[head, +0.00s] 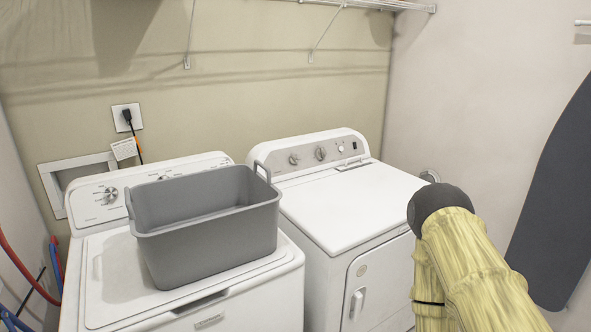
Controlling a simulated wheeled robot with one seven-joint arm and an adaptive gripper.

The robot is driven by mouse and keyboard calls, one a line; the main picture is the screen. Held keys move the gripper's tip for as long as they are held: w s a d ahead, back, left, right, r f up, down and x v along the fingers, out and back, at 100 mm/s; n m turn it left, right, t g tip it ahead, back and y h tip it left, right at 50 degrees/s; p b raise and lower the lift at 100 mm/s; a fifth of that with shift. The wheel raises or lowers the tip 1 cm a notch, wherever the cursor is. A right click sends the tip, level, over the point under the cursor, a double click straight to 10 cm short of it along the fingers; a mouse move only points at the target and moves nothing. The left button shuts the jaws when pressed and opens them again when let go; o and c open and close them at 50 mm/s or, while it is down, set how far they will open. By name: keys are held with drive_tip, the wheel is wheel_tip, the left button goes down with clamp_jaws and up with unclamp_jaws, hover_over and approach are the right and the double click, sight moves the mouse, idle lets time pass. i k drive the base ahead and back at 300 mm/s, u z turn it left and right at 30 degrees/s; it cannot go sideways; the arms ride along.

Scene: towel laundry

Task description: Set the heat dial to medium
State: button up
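The white dryer (345,208) stands on the right, with a grey control panel along its back. The panel carries a left knob (294,159) and a second knob (320,154), with a small round button (341,149) and a dark switch (354,146) to their right. The labels are too small to read, so I cannot tell which knob is the heat dial or where it points. My arm, in yellow covering with a dark rounded joint, rises at the lower right, in front of the dryer's right side. My gripper does not show.
A grey open tub (205,240) sits on the lid of the white washer (200,312), left of the dryer. A wire shelf (385,5) is on the wall above. A dark ironing board (560,200) stands at the right wall. The dryer top is clear.

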sight(293, 160)
drive_tip(key=z, duration=2)
drive_tip(key=i, duration=1.6)
drive_tip(key=u, duration=3.25)
